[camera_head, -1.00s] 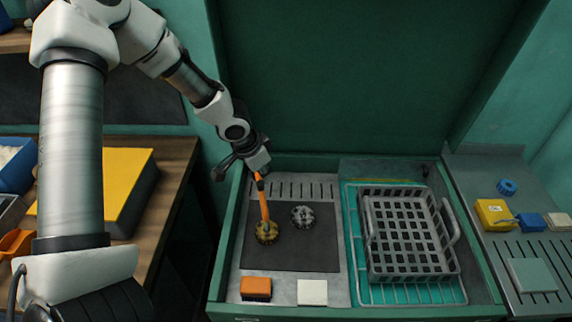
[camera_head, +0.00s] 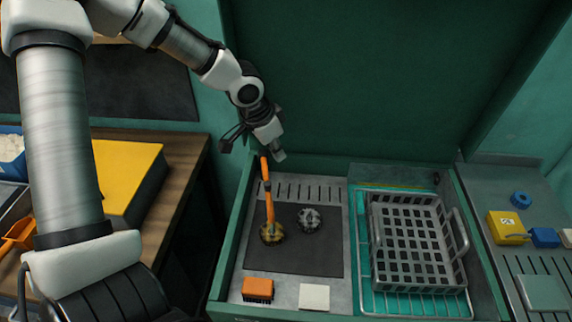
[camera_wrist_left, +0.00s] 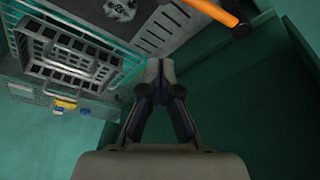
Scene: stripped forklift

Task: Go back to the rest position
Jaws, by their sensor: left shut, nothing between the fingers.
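My left gripper (camera_head: 279,156) is shut and empty. It hangs above the back left edge of the green-walled wash station, near the top of an orange-handled brush (camera_head: 268,190) but apart from it. The brush stands with its bristle head down on the dark mat (camera_head: 318,256). In the left wrist view my gripper (camera_wrist_left: 154,66) shows with its fingertips together, and the orange handle (camera_wrist_left: 212,11) is at the top, apart from the fingers. My right gripper is not in view.
A grey gear-like part (camera_head: 309,219) lies on the mat. An orange brush block (camera_head: 257,289) and a white block (camera_head: 314,297) lie in front. A grey basket (camera_head: 462,232) sits on the right. A yellow box (camera_head: 125,175) stands on the left bench. The green back panel is close behind my gripper.

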